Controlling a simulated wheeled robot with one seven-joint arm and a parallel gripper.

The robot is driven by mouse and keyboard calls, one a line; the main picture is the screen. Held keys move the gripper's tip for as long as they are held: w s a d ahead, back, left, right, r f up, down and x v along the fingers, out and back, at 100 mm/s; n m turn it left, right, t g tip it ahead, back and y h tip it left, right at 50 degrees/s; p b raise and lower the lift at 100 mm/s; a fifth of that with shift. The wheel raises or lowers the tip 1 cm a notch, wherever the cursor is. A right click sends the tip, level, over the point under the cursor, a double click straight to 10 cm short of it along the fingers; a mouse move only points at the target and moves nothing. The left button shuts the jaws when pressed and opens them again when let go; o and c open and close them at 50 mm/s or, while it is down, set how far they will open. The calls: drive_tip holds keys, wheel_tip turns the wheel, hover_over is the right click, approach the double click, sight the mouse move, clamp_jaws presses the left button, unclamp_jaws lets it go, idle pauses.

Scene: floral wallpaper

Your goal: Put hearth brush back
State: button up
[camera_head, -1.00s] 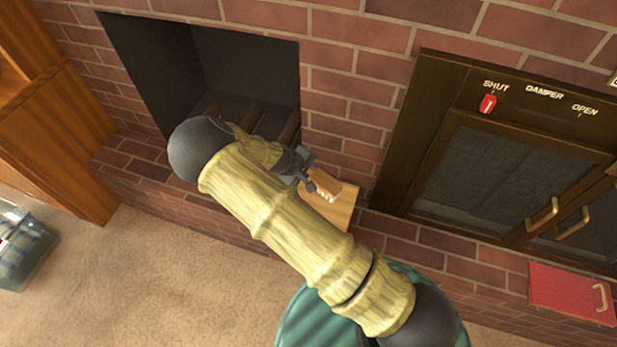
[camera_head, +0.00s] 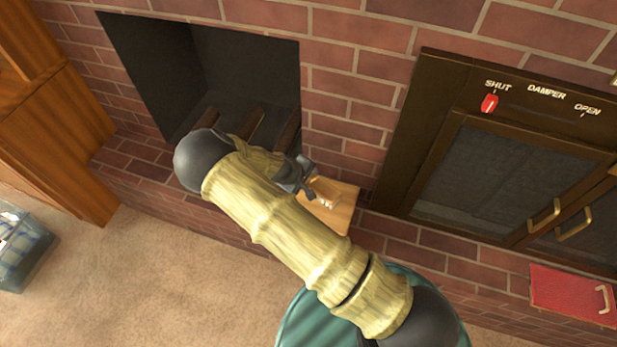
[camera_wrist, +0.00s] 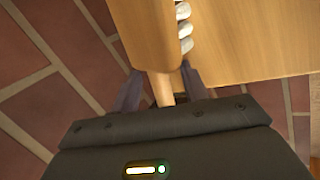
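The hearth brush, a wooden brush with pale bristles, is at the fireplace's right side in the head view (camera_head: 318,187), partly hidden by my gripper. In the wrist view its wooden body (camera_wrist: 150,32) fills the upper middle, with white bristle tufts along its right edge. Its handle (camera_wrist: 162,88) runs down between my fingers. My gripper (camera_wrist: 160,88) is open around the handle, with gaps showing on both sides. In the head view my gripper (camera_head: 308,186) is over a light wooden surface (camera_head: 342,216), on which the brush seems to rest; exact contact is unclear.
The open fireplace (camera_head: 215,75) with dark bars is behind my arm. A dark framed glass door unit (camera_head: 500,180) with a red damper slider (camera_head: 489,103) stands right. A red panel with a handle (camera_head: 565,293) is lower right. A wooden cabinet (camera_head: 60,140) and a bin (camera_head: 22,250) are left.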

drive_tip(key=p+v, duration=0.2)
drive_tip(key=v, duration=1)
drive_tip(key=shift+s+r, duration=0.1)
idle(0.4)
drive_tip(key=shift+d, duration=0.1)
drive_tip(key=s+d+r+m+g+y, duration=0.1)
drive_tip(key=s+d+r+m+y, duration=0.1)
drive_tip(key=s+d+r+m, duration=0.2)
drive_tip(key=s+d+r+m+g+y, duration=0.1)
drive_tip(key=s+d+r+m, duration=0.4)
drive_tip(key=s+d+r, duration=0.5)
drive_tip(key=d+r+y, duration=0.1)
drive_tip(key=d+r, duration=0.3)
drive_tip(key=r, duration=0.2)
drive_tip(key=shift+d+y, duration=0.4)
drive_tip(key=shift+s+r, duration=0.1)
